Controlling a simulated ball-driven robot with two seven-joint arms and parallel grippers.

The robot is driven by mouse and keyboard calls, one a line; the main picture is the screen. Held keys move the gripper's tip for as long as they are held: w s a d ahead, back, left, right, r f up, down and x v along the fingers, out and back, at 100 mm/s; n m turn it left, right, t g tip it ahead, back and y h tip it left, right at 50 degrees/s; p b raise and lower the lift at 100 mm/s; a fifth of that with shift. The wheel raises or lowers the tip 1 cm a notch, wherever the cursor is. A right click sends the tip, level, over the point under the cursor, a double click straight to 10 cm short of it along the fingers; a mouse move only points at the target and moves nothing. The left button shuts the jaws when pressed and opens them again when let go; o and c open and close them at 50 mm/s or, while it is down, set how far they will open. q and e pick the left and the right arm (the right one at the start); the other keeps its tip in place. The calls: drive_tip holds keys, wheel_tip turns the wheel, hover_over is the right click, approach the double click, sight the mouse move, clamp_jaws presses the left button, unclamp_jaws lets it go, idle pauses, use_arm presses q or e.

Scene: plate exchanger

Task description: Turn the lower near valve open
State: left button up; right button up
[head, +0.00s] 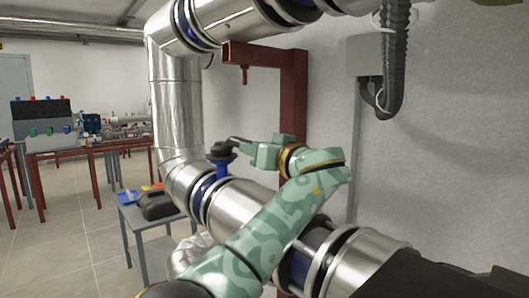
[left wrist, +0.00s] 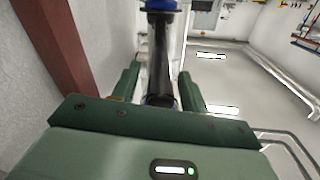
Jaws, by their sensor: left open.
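The valve (head: 222,171) has a blue stem and a black lever (head: 221,149), and sits on the silver-clad lower pipe in the head view. The lever points right, toward my left gripper (head: 250,148). In the left wrist view the black lever (left wrist: 160,55) runs between the two green fingers of my left gripper (left wrist: 157,88), with the blue valve part (left wrist: 160,4) at the top. The fingers stand apart on either side of the lever, with gaps showing. The lever's near end is partly hidden by the gripper body. My right gripper is in neither view.
Large silver-clad pipes (head: 175,100) rise and bend around the valve. A dark red steel frame (head: 294,110) stands behind my gripper. A grey side table (head: 133,216) with small items stands to the left. The tiled floor (head: 75,245) is open.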

use_arm(q)
drive_tip(key=p+v, duration=0.4)
drive_tip(key=v, duration=0.7)
drive_tip(key=shift+s+d, duration=0.25)
drive_tip(key=shift+d, duration=0.05)
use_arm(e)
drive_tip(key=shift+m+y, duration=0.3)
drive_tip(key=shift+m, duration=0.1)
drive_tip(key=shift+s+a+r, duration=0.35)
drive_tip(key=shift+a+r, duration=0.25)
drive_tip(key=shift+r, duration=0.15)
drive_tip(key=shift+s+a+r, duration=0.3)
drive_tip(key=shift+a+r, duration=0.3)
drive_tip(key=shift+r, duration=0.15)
